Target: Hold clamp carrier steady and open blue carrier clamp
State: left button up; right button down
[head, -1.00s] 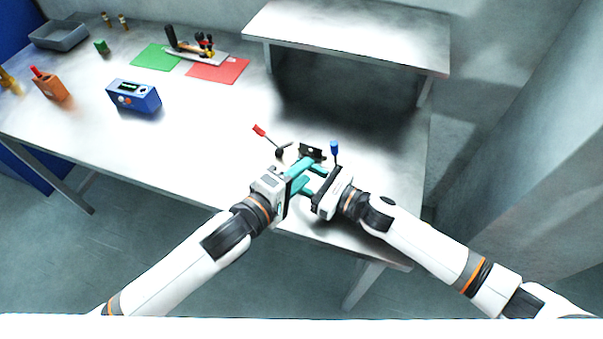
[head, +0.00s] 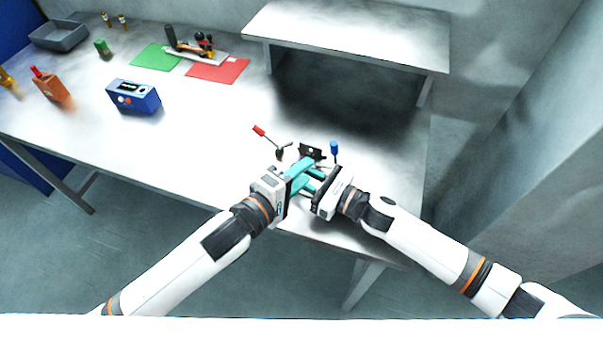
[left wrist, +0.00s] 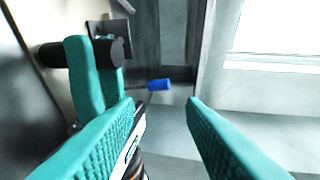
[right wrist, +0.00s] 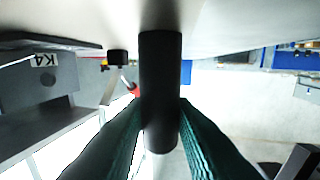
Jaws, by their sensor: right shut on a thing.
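The clamp carrier (head: 312,151) is a dark part near the table's front right, with a red lever (head: 260,131) on its left and a blue clamp lever (head: 334,148) on its right. In the left wrist view the blue handle (left wrist: 158,85) shows between and beyond my left fingers. My left gripper (head: 307,177) is open and empty, its fingers (left wrist: 165,125) wide apart and clear of the blue handle. My right gripper (right wrist: 160,120) is shut on the carrier's black cylindrical grip (right wrist: 160,75), also visible in the left wrist view (left wrist: 55,55). The grippers partly hide the carrier's front.
A blue device (head: 134,97), an orange container (head: 52,88), and green (head: 154,57) and red (head: 218,70) mats lie farther left. A raised shelf (head: 350,35) stands behind the carrier. The table (head: 205,140) left of the carrier is clear.

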dwell(0.3)
pick_arm(q)
jog(key=shift+w+a+r, duration=0.1)
jog(key=shift+w, duration=0.05)
jog(key=c, duration=0.5)
jog(key=shift+w+a+r+n+g+y, duration=0.6)
jog(key=shift+w+a+r+n+y, duration=0.2)
jog(key=shift+w+a+r+y, duration=0.35)
grip_shut()
jog(key=shift+s+a+r+m+g, duration=0.2)
jog(key=shift+s+a+r+g, duration=0.15)
jog(key=shift+s+r+g, duration=0.3)
jog(key=shift+s+a+r+m+g, duration=0.2)
jog(key=shift+s+a+r+g, duration=0.15)
jog(key=shift+g, duration=0.55)
jog(key=shift+s+a+r+m+g, duration=0.2)
jog(key=shift+s+a+r+g, duration=0.2)
jog(key=shift+s+g, duration=0.3)
jog(key=shift+w+y, duration=0.1)
jog(key=shift+y, duration=0.15)
